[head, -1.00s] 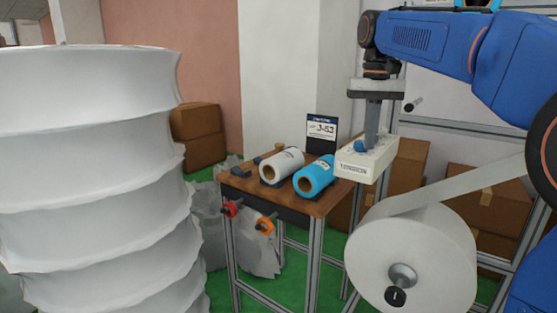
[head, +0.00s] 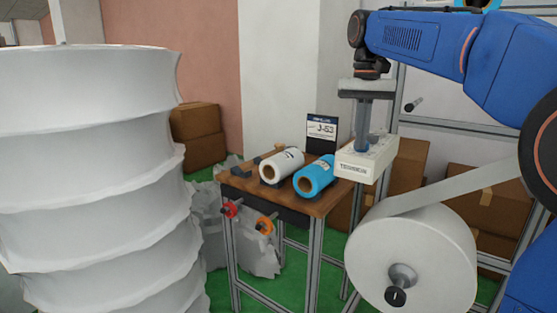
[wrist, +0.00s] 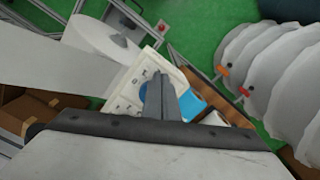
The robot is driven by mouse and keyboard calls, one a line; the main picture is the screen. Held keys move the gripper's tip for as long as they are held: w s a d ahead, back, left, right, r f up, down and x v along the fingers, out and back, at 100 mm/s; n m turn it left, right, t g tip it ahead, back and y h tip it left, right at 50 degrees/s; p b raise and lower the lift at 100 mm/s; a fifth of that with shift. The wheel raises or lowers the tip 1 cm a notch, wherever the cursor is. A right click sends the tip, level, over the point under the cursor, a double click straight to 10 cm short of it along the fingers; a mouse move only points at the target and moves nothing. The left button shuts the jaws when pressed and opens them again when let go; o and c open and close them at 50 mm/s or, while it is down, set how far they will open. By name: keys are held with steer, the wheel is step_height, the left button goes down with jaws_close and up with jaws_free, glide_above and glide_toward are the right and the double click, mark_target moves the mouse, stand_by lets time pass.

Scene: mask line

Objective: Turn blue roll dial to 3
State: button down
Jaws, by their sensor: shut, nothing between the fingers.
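The white box marked TENSION (head: 366,164) stands beside the small wooden table. My gripper (head: 363,148) points straight down over the box, its fingers shut and empty. In the wrist view the gripper's fingertips (wrist: 158,78) lie in front of the box's pale top (wrist: 128,90). A sliver of the blue dial (wrist: 144,93) shows beside the fingers; the rest is hidden behind them. I cannot tell whether they touch it, nor read the dial's setting. A blue roll (head: 316,178) and a white roll (head: 281,166) lie on the wooden table (head: 240,183).
A large white paper roll (head: 430,262) stands at the lower right, its web running up to the right. Stacked white rolls (head: 95,190) fill the left.

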steer(key=shift+w+a, duration=0.1)
stand_by(0.4)
steer(key=shift+s+a, duration=0.2)
steer(key=shift+s, duration=0.15)
steer(key=shift+r, duration=3)
steer(key=shift+w+d+f, duration=0.1)
steer(key=shift+d+f, duration=0.4)
steer(key=shift+f, duration=0.5)
steer(key=shift+s+d+f, duration=0.1)
steer(key=shift+d+f, duration=0.4)
steer(key=shift+f, duration=0.5)
steer(key=shift+w+d+f, duration=0.1)
steer(key=shift+d+f, duration=0.4)
steer(key=shift+f, duration=0.5)
steer(key=shift+w+a, duration=0.2)
steer(key=shift+a, duration=1)
steer(key=shift+s+a, duration=0.1)
steer(key=shift+s, duration=0.05)
